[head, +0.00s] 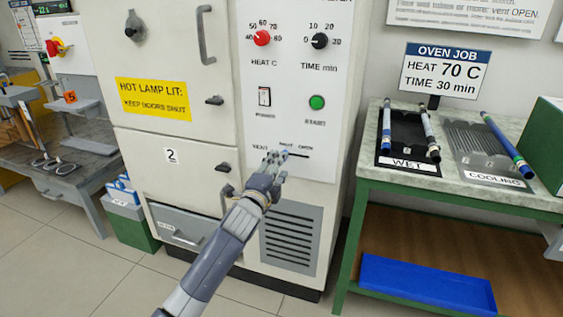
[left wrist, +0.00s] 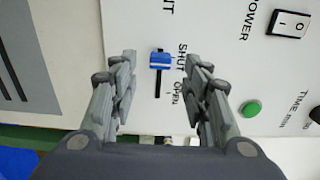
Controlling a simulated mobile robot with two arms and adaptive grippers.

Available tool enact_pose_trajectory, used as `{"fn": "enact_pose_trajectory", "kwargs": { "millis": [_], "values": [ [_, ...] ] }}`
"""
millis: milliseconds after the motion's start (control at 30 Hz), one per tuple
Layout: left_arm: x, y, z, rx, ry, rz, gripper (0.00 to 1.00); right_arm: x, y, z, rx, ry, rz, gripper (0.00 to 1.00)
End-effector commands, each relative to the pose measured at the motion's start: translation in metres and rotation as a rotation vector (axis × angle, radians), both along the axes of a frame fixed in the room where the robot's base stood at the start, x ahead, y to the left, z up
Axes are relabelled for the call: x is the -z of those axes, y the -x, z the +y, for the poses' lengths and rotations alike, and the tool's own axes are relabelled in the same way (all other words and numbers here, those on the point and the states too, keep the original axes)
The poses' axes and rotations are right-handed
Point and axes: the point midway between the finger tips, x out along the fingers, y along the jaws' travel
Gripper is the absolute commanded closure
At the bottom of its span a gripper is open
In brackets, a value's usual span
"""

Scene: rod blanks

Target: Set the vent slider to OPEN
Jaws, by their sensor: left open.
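The vent slider has a blue knob (left wrist: 160,62) on a dark slot in the oven's white panel. In the left wrist view the knob stands beside the SHUT label, and the empty slot runs on towards the OPEN label (left wrist: 177,92). My left gripper (left wrist: 162,66) is open, with one finger on each side of the knob and visible gaps between. In the head view my left gripper (head: 276,163) is in front of the slider and hides the knob; part of the slot shows to its right. My right gripper is not in view.
Above the slider are a power switch (head: 264,97), a green start button (head: 316,102), a red heat knob (head: 261,37) and a black time knob (head: 320,40). A vent grille (head: 290,236) is below. A bench with rods on a wet rack (head: 408,166) and cooling rack stands right.

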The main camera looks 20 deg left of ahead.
Motion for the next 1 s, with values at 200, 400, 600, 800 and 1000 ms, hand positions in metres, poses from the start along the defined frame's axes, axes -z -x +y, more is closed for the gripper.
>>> {"fn": "enact_pose_trajectory", "kwargs": {
  "millis": [200,400,600,800,1000],
  "values": [
    [0.001,-0.03,-0.001,0.0,0.001,0.001,0.57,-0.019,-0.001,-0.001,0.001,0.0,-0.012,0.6],
    [0.001,-0.043,-0.002,0.001,0.001,0.0,0.57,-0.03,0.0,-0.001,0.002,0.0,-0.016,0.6],
    [0.001,-0.046,-0.002,0.001,0.001,0.001,0.57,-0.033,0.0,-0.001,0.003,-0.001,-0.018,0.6],
    [0.001,-0.046,-0.002,0.0,0.001,0.001,0.63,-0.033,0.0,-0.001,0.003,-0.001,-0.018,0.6],
    [0.001,-0.046,-0.002,0.0,0.001,0.001,1.0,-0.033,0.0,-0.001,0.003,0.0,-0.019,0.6]
  ]
}}
